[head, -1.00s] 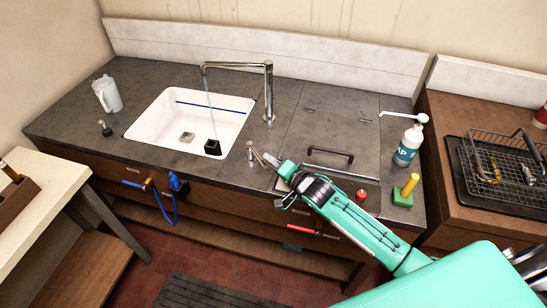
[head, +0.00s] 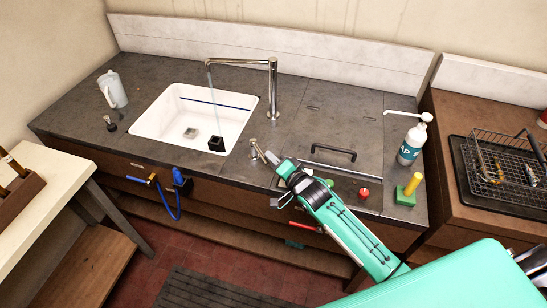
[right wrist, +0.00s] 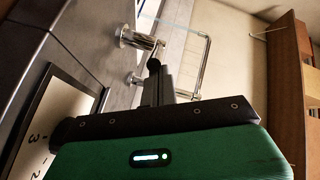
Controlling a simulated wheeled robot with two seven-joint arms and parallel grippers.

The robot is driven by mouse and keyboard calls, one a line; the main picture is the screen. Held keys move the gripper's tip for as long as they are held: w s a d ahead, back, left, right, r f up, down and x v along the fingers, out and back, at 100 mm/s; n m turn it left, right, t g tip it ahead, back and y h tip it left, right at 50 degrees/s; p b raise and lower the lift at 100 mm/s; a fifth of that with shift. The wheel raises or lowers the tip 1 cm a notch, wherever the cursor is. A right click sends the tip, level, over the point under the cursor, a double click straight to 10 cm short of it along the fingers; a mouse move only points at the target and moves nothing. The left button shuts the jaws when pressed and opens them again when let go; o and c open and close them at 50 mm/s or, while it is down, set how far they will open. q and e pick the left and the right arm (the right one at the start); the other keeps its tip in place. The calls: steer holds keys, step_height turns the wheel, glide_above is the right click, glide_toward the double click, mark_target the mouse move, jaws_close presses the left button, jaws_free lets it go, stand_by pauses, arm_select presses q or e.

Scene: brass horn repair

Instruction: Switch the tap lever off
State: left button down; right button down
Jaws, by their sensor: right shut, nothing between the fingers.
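The chrome tap (head: 272,90) stands behind the white sink (head: 147,122), and a thin stream of water (head: 211,97) falls from its spout into the sink. The small chrome tap lever (head: 254,146) stands on the counter to the right of the sink. My right gripper (head: 271,157) is shut and empty, with its tip close beside the lever's arm. In the right wrist view the fingertips (right wrist: 154,68) are at the chrome lever (right wrist: 140,39); I cannot tell whether they touch it. My left gripper is not in view.
A black handle (head: 332,154) lies on the counter right of the lever. A soap bottle (head: 411,146), a green block with a yellow post (head: 407,192) and a red knob (head: 364,193) stand further right. A grey jug (head: 112,89) stands left of the sink.

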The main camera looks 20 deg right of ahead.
steer(key=shift+a, duration=0.2)
steer(key=shift+s+a+m+h, duration=0.1)
steer(key=shift+a+m+h, duration=0.1)
steer(key=shift+m+h, duration=0.15)
steer(key=shift+s+a+p, duration=0.2)
steer(key=shift+a+p, duration=0.4)
steer(key=shift+a, duration=0.4)
steer(key=a, duration=0.3)
steer(key=shift+w+a+p, duration=0.1)
steer(key=shift+a+p, duration=0.1)
steer(key=shift+p, duration=0.15)
steer(key=shift+w+a, duration=0.3)
steer(key=shift+a, duration=0.4)
steer(key=shift+w+a, duration=0.25)
steer(key=shift+a, duration=0.4)
steer(key=shift+a+r, duration=0.15)
steer(key=shift+a, duration=0.05)
